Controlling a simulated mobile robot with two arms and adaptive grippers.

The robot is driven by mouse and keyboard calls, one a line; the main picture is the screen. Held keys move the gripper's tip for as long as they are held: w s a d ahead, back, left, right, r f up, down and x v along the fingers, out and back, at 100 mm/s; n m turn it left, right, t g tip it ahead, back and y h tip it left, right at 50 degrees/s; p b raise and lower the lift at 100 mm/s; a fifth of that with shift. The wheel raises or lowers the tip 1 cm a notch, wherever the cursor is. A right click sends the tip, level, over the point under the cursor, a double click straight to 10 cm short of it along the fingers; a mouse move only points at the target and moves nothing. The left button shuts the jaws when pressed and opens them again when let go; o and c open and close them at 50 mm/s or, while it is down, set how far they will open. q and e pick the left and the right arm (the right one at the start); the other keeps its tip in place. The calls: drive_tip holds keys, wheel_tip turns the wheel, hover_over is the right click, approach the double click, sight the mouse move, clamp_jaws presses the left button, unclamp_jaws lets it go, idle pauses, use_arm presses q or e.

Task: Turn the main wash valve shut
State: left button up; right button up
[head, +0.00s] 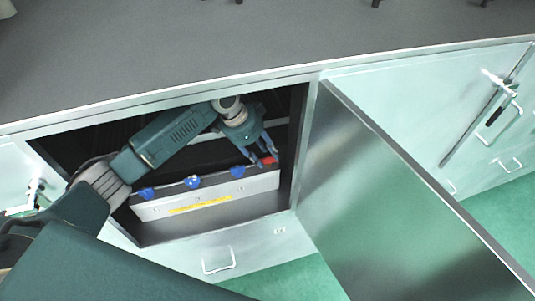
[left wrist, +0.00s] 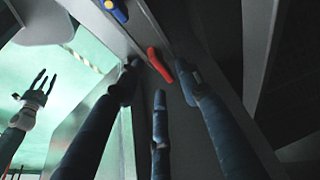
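A red valve handle (head: 271,161) sits at the right end of a pale panel (head: 240,188) inside the open cabinet. Blue handles (head: 193,181) stand along the panel to its left. No readable label shows which valve is the main wash one. My left gripper (head: 264,157) is inside the cabinet at the red handle, fingers pointing down at it. In the left wrist view the red handle (left wrist: 160,65) lies between the tips of my spread fingers, with gaps around it. What looks like my right gripper (left wrist: 36,92) shows at the left there, fingers apart.
The cabinet door (head: 400,190) stands open to the right. The cabinet frame (head: 309,150) closes in around my left arm. A yellow label (head: 200,205) is on the panel front. A grey worktop (head: 270,50) lies above the opening.

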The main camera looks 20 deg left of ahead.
sight(269, 162)
use_arm(q)
drive_tip(key=shift+x, duration=1.25)
clamp_jaws()
